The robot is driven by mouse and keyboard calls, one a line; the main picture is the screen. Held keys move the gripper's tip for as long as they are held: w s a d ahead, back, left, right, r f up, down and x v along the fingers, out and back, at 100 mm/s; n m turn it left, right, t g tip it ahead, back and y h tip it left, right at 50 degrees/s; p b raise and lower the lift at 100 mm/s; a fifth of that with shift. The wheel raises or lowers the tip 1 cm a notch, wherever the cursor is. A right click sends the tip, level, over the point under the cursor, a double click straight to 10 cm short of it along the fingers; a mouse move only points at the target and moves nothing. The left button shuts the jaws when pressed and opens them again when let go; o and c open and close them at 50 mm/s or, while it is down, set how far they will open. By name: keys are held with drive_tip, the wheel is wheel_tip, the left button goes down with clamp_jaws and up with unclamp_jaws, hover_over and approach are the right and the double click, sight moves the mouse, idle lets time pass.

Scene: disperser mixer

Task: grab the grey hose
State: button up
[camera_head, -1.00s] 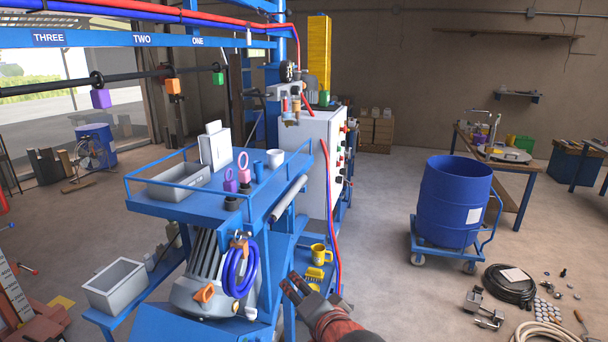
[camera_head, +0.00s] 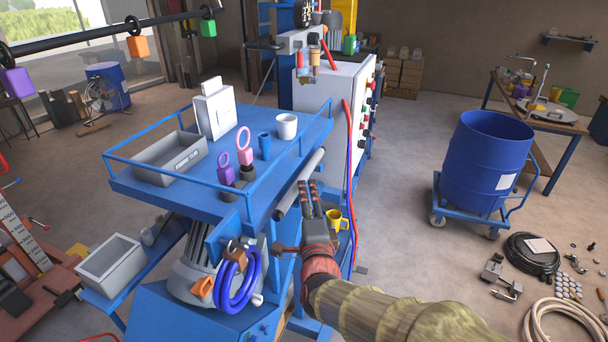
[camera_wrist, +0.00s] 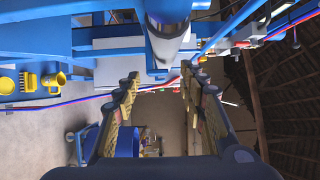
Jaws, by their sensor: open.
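The grey hose (camera_head: 290,197), a thick grey tube, runs along the right edge of the blue platform (camera_head: 178,195). In the wrist view the grey hose (camera_wrist: 168,48) hangs in from the top, its near end just ahead of and between the fingertips. My gripper (camera_head: 307,186) is open and empty. In the head view it is close beside the hose on its right, partly in front of it; contact cannot be told. In the wrist view my gripper (camera_wrist: 162,72) has its two fingers spread wide.
The platform has a railing and carries a grey bin (camera_head: 168,162), a white cup (camera_head: 287,126) and small tools. A blue coiled hose (camera_head: 238,284) hangs below it. A white cabinet (camera_head: 325,100) and red and blue cables stand near the gripper. A yellow mug (camera_head: 334,219) is below.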

sight(303, 178)
drive_tip(key=w, duration=0.4)
drive_tip(key=w+a+p, duration=0.1)
drive_tip(key=w, duration=0.1)
drive_tip(key=shift+r, duration=0.35)
drive_tip(key=shift+c, duration=1)
clamp_jaws()
